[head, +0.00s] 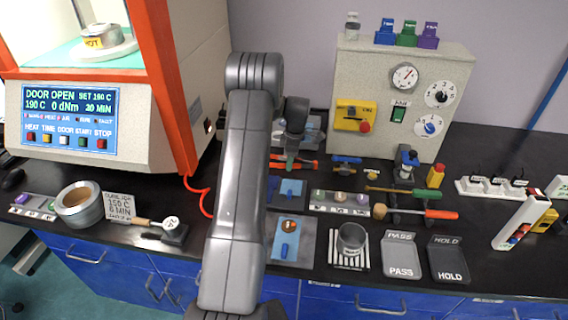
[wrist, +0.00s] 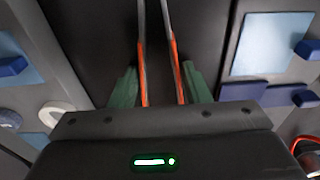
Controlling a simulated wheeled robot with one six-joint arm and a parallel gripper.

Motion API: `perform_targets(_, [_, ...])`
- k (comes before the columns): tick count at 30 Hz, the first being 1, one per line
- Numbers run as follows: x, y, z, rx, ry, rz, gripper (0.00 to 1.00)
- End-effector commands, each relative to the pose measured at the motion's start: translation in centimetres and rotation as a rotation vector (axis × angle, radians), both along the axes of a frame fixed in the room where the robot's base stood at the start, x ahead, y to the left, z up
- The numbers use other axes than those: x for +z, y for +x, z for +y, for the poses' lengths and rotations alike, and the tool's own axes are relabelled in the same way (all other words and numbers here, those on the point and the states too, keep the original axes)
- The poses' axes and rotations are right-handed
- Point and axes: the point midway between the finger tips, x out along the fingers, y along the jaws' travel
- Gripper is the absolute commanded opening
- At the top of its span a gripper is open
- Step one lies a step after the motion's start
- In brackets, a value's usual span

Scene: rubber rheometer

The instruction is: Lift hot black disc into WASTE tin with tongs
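The tongs (head: 281,157) have orange handles and grey arms, and lie at the back middle of the bench. In the wrist view the tongs (wrist: 143,75) run away from me between my green fingertips. My gripper (wrist: 160,75) has one finger outside each handle, very close to it; whether the fingers touch or squeeze the handles I cannot tell. A small metal tin (head: 352,238) stands on a striped mat, its label unreadable. The rheometer (head: 75,115) reads DOOR OPEN, 190 C. A part with a yellow HOT label (head: 103,41) sits inside. I cannot make out the black disc.
A PASS tray (head: 401,258) and a HOLD tray (head: 448,262) lie right of the tin. A metal pot (head: 78,205) stands in front of the rheometer. A gauge panel (head: 405,100) rises behind. Hand tools crowd the middle; black bench shows between things.

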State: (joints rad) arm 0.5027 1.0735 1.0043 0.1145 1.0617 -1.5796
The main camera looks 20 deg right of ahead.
Motion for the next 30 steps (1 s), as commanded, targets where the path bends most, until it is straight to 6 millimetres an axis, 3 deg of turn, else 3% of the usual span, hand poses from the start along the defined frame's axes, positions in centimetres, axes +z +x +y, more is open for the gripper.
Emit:
perform_targets(10, [0.6,0.0,0.0,0.000,-0.001,-0.001,0.30])
perform_targets(30, [10.7,0.0,0.0,0.000,-0.001,-0.002,0.30])
